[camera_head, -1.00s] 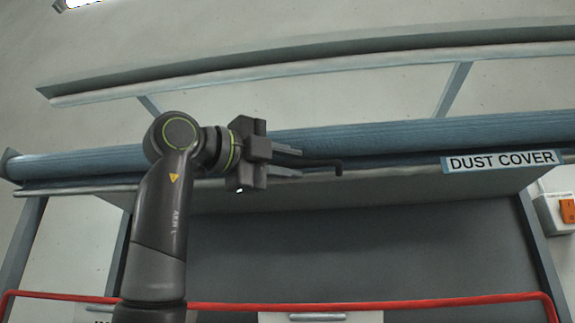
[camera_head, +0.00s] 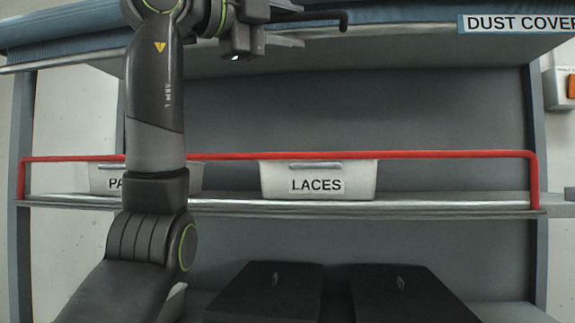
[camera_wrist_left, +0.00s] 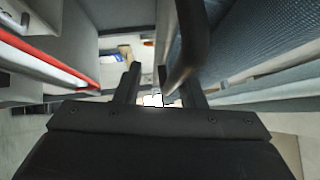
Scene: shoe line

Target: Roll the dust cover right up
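The blue dust cover (camera_head: 400,13) is bunched in a roll along the top of the rack, with only its lower part showing now. Its label (camera_head: 520,22) reads DUST COVER. A black hooked handle (camera_head: 335,17) sticks out by the roll. My left gripper (camera_head: 298,27) is at the top edge of the head view, beside the handle. In the left wrist view its fingers (camera_wrist_left: 163,82) stand apart, with the dark handle (camera_wrist_left: 188,50) near the right finger and the blue cover (camera_wrist_left: 245,50) beyond. My right gripper is not in view.
Below the cover the rack is open to its grey back. A red rail (camera_head: 440,154) crosses in front of a shelf (camera_head: 430,207) with a LACES bin (camera_head: 318,180) and another bin partly behind my arm. Dark boxes (camera_head: 265,292) stand lower. An orange switch (camera_head: 571,86) is at right.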

